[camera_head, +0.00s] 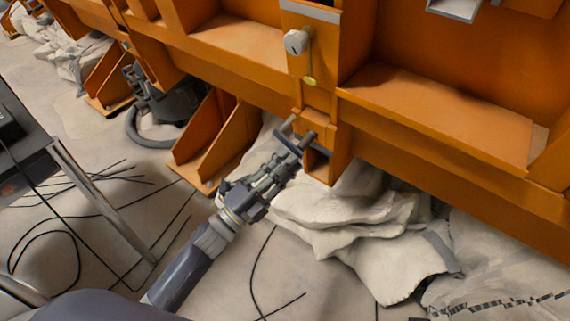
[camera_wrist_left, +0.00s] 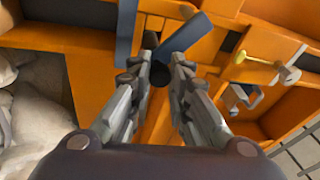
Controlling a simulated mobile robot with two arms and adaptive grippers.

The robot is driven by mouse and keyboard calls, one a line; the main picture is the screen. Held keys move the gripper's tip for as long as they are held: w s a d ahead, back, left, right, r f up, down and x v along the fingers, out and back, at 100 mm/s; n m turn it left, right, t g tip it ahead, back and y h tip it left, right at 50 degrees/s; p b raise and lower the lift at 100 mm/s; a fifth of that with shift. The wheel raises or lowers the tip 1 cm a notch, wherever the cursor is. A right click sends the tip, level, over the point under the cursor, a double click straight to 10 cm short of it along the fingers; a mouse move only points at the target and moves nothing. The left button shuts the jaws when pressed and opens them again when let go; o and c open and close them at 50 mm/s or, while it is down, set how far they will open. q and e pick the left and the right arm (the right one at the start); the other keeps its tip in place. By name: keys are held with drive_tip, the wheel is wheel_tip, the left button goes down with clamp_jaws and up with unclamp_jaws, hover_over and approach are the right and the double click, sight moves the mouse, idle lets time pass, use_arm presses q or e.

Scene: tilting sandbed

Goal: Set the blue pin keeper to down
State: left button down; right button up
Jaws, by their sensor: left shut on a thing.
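The blue pin keeper (camera_wrist_left: 184,38) shows in the left wrist view as a slanted flat blue bar just beyond my fingertips, with another upright blue bar (camera_wrist_left: 126,32) to its left. My left gripper (camera_head: 296,149) is at the lower edge of the orange frame in the head view, its fingers close together at the keeper. In the left wrist view my left gripper (camera_wrist_left: 160,72) has its fingertips around a dark round end beside the slanted bar. A grey pin (camera_head: 287,124) sticks out just above the fingers. The fingers partly hide the keeper. My right gripper is not in view.
The orange sandbed frame (camera_head: 440,110) fills the upper part. A white knob (camera_head: 297,41) and a brass tag (camera_head: 310,81) are above the gripper. Crumpled pale sacks (camera_head: 350,225) lie below. Black cables (camera_head: 75,235) cross the floor at left.

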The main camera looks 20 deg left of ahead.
use_arm(q)
drive_tip(key=shift+a, duration=0.1)
drive_tip(key=c, duration=1.5)
unclamp_jaws()
drive_tip(key=shift+f, duration=0.1)
drive_tip(key=v, duration=1.2)
